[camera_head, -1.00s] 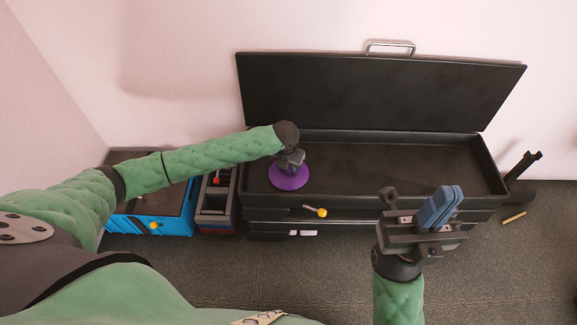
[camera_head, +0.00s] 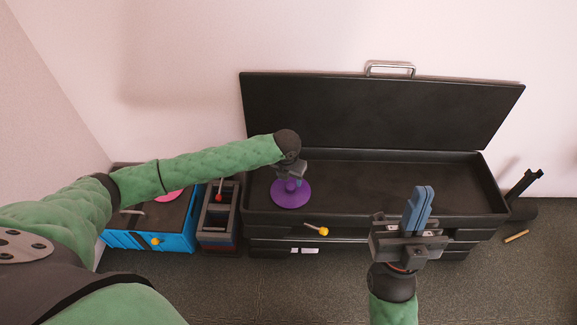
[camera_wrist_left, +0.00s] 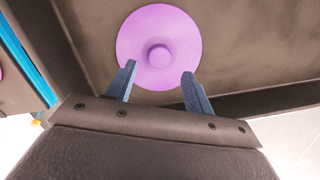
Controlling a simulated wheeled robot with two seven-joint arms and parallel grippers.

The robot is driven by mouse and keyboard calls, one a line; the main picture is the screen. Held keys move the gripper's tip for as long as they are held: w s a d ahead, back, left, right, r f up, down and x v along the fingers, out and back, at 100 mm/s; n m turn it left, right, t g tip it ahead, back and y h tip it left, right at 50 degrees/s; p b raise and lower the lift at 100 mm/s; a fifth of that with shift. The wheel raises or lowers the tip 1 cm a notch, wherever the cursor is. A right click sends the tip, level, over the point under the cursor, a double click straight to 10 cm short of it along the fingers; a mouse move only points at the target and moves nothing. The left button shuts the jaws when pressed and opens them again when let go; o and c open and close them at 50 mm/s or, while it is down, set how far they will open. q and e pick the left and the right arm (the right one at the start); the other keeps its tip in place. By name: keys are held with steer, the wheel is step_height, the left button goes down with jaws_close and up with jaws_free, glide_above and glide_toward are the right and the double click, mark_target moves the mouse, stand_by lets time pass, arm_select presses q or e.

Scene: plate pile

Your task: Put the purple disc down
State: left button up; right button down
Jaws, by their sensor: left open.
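The purple disc (camera_head: 291,194) lies flat on the floor of the open top compartment of the black chest (camera_head: 400,180), near its left end. In the left wrist view the purple disc (camera_wrist_left: 135,30) shows a round central knob. My left gripper (camera_wrist_left: 159,72) is open, its blue fingers apart and nothing between their tips. In the head view my left gripper (camera_head: 291,180) is just above the disc, partly hidden by its own wrist. My right gripper (camera_head: 420,195) is in front of the chest, its blue fingers pointing up, together and empty.
The chest's lid (camera_head: 380,112) stands open against the wall. At left are a blue box (camera_head: 175,240) with a pink disc (camera_head: 168,195) on top, and a narrow dark box (camera_head: 218,222) with a red knob. The compartment's right part is clear.

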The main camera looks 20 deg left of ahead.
arm_select(q)
step_height(320, 180, up, 6)
steer(key=r+p, duration=0.1)
steer(key=s+d+n+t+h, duration=0.35)
steer(key=d+n+h, duration=0.25)
steer(key=d, duration=1)
steer(key=s+d+r+n+t+h, duration=0.3)
steer(key=d+r+n+t+h, duration=0.2)
steer(key=d+r+n, duration=0.25)
steer(key=s+r+n+t+h, duration=0.2)
steer(key=s+r+n+t, duration=0.3)
steer(key=r+n, duration=0.4)
steer(key=s+a+r+n+t+y, duration=0.5)
steer(key=s+a+r+n+t, duration=0.4)
steer(key=s+a+n+t, duration=0.1)
steer(key=shift+s+a+n+t, duration=0.2)
steer(key=shift+n+t, duration=0.35)
steer(key=shift+n, duration=0.6)
arm_select(e)
steer(key=w+a+f+g+h, duration=0.1)
steer(key=w+f+g, duration=0.1)
steer(key=f, duration=0.3)
steer(key=w+a+f+m+g+h, duration=0.1)
steer(key=w+f+g, duration=0.1)
steer(key=w+f, duration=0.3)
steer(key=shift+w+a+f+g+h, duration=0.2)
steer(key=shift+w+a+g+h, duration=0.1)
